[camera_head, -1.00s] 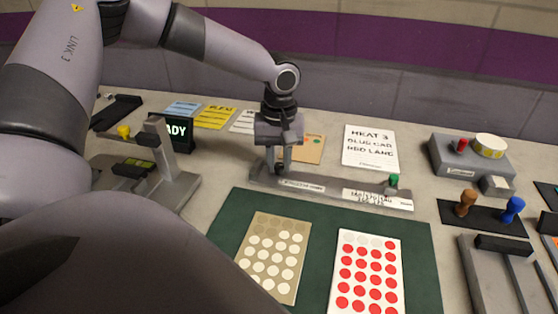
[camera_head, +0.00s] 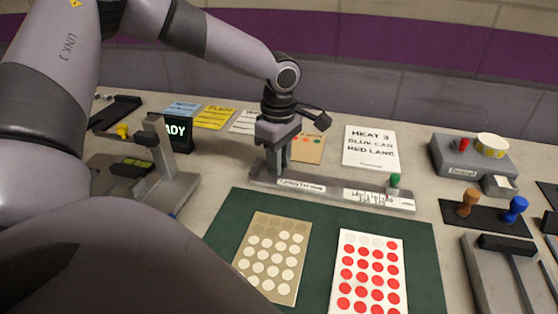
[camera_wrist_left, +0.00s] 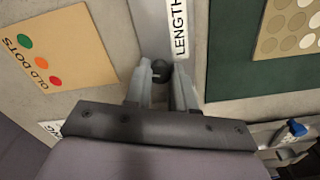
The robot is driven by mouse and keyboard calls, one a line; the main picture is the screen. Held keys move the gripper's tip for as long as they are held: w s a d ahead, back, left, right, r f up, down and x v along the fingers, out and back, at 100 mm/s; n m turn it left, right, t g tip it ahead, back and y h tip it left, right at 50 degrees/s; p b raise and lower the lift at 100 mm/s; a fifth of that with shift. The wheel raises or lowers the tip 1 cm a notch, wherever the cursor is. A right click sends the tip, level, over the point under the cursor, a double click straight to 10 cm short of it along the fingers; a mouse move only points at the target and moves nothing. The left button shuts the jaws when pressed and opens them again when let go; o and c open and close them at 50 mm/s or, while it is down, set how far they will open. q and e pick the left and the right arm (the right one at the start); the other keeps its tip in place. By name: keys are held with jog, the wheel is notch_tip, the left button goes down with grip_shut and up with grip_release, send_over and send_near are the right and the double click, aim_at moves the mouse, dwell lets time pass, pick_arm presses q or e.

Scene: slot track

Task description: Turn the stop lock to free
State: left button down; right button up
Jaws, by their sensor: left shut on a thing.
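A long grey bar (camera_head: 335,193) lies behind the green mat, with white labels along it and a small green peg (camera_head: 394,180) near its right end. My left gripper (camera_head: 277,172) points down at the bar's left end. In the left wrist view its fingers (camera_wrist_left: 162,85) are closed around a small dark round knob (camera_wrist_left: 161,70), beside the label reading LENGTH (camera_wrist_left: 180,28). The knob appears to be the stop lock; the fingers partly cover it and I cannot read its setting. My right gripper is not in view.
A green mat (camera_head: 222,228) with dotted cards lies in front of the bar. An orange-brown OLD DOTS card (camera_wrist_left: 55,45) lies behind the bar. A grey box (camera_head: 455,165) and pegs stand at right.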

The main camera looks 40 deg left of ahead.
pick_arm(q)
jog(key=shift+n, duration=2)
jog(key=shift+w+r, duration=0.1)
jog(key=c, duration=0.9)
grip_release()
jog(key=shift+c, duration=0.2)
jog(key=shift+r, duration=3.55)
jog(key=shift+f, duration=0.1)
